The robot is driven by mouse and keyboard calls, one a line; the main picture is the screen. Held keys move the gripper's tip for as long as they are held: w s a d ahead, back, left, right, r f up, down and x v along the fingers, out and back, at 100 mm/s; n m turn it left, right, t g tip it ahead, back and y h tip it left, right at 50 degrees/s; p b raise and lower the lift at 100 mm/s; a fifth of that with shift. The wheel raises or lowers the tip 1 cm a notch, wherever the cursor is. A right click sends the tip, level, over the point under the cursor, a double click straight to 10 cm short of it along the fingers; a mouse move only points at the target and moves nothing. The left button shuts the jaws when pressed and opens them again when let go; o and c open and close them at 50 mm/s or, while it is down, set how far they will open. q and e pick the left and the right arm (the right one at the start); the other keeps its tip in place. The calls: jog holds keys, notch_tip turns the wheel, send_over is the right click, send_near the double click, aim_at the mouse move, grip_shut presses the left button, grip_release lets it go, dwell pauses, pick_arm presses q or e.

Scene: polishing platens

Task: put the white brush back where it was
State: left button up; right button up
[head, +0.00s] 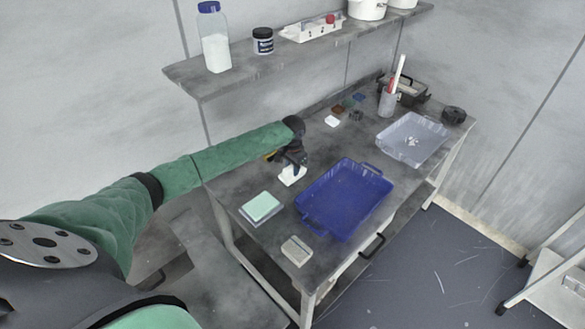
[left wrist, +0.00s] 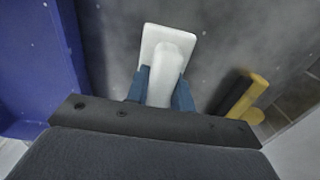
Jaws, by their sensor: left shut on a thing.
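The white brush (head: 291,177) is at the left part of the grey table (head: 235,187), under my left gripper (head: 294,163). In the left wrist view the white brush (left wrist: 168,50) shows a flat rectangular plate with a raised handle. The blue fingers of my left gripper (left wrist: 162,90) are shut on both sides of that handle. The brush is at or close to the table top; I cannot tell whether it touches. My right gripper is not in view.
A blue tray (head: 309,222) is right of the brush. A green pad (head: 261,206) and a beige block (head: 297,250) lie nearer the front. A yellow-and-black tool (left wrist: 245,97) lies beside the gripper. A clear tray (head: 436,127) and a shelf (head: 225,82) are farther back.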

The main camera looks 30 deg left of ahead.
pick_arm(q)
jog(key=shift+f, duration=0.3)
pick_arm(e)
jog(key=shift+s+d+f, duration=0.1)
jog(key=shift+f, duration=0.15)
pick_arm(q)
jog(key=o, duration=1)
jog(key=shift+f, duration=0.1)
jog(key=shift+c, duration=0.2)
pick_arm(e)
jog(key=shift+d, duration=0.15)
pick_arm(q)
jog(key=shift+r, duration=0.3)
notch_tip(320, 180, up, 11)
jog(key=b, duration=0.3)
jog(key=shift+f, duration=0.2)
jog(key=shift+r, duration=0.55)
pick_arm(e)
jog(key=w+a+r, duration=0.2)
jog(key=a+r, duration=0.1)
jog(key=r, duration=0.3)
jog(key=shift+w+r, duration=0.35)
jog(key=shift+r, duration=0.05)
pick_arm(q)
jog(key=shift+f, duration=0.1)
